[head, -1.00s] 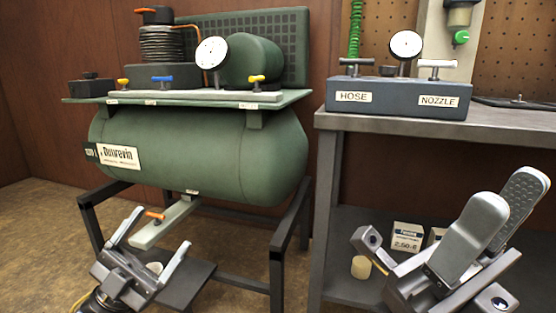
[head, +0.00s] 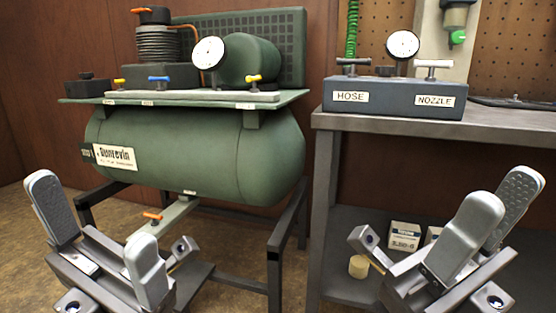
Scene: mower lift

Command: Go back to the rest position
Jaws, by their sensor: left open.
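My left gripper (head: 95,232) is at the lower left of the head view, in front of the compressor's black stand. Its two grey padded fingers are spread wide with nothing between them. My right gripper (head: 490,232) is at the lower right, in front of the workbench's lower shelf. Its two fingers stand apart, though one overlaps the other from this angle, and I see nothing held between them. Neither gripper appears to touch anything.
The green compressor tank (head: 200,150) sits on a black stand (head: 275,262), with an orange-handled drain valve (head: 153,216) below. At right, the workbench (head: 335,122) carries a grey HOSE/NOZZLE box (head: 393,98). A small carton (head: 404,235) and a tan cylinder (head: 358,266) are on the lower shelf.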

